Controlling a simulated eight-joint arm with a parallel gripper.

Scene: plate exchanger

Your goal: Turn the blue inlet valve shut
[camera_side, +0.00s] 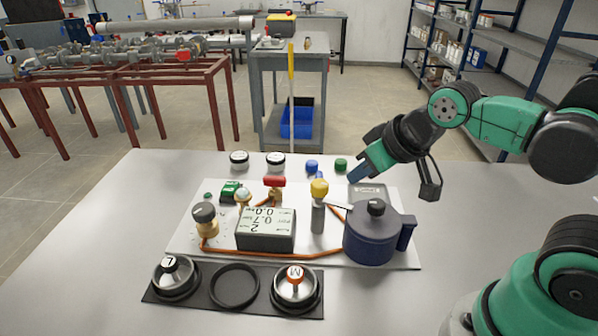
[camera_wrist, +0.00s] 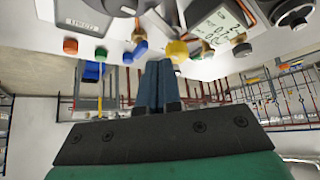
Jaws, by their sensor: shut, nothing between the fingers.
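The blue valve handle (camera_wrist: 140,50) shows in the wrist view just beyond my fingertips, beside a yellow knob (camera_wrist: 177,48). In the side view only a small bit of blue handle (camera_side: 319,175) shows behind the yellow knob (camera_side: 319,188), so its angle is hard to read there. My gripper (camera_side: 356,177) is right of it in the side view, above the back right of the white board (camera_side: 400,248). In the wrist view my gripper's fingers (camera_wrist: 156,65) are together and empty. They appear apart from the handle.
Blue (camera_side: 311,165) and green (camera_side: 341,165) caps stand behind the board. A dark blue pot (camera_side: 370,238), a grey box (camera_side: 368,192), a display unit (camera_side: 265,242) and a red-handled valve (camera_side: 274,182) crowd the board. A black holder (camera_side: 205,300) lies in front. The table's left side is clear.

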